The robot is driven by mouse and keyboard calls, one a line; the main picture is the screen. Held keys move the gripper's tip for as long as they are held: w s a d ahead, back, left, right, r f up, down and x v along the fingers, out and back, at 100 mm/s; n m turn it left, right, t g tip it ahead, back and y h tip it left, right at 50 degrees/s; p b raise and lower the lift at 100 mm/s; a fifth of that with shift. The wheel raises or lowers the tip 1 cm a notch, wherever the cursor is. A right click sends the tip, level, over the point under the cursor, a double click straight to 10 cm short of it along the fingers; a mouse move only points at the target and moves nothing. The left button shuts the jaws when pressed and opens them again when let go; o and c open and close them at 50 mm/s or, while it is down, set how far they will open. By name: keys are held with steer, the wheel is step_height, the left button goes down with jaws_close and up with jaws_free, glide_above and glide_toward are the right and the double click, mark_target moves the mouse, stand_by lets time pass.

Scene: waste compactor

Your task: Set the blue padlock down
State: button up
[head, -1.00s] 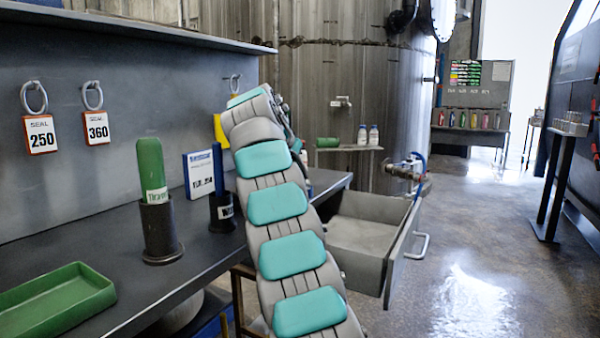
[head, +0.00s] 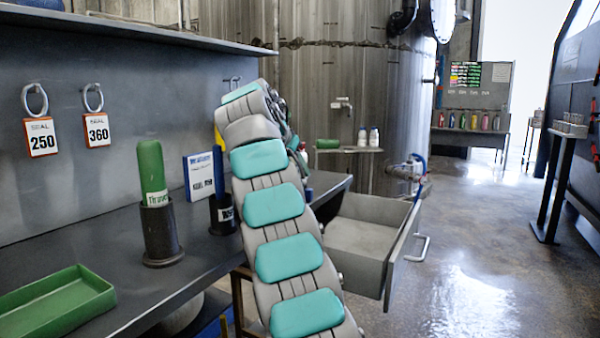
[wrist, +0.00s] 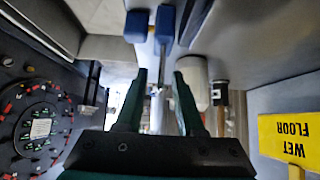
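My gripper (wrist: 160,78) shows in the wrist view with its two dark green fingers apart and a clear gap between the tips. I see nothing clearly gripped between them. Two blue block-like shapes (wrist: 165,25) (wrist: 137,27) lie just beyond the fingertips, at the top of the view. They are blurred, and I cannot tell whether either is the blue padlock. In the head view my arm rises over the bench's right end and hides the gripper. No padlock is recognizable there.
The dark bench (head: 110,235) holds a green tray (head: 62,300), a green cylinder in a black holder (head: 162,235) and a blue-and-white box (head: 199,175). An open grey drawer (head: 362,245) is right of my arm. A yellow WET FLOOR sign (wrist: 288,138) is near the gripper.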

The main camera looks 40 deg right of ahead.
steer(key=p+v, duration=0.2)
steer(key=v, duration=0.8)
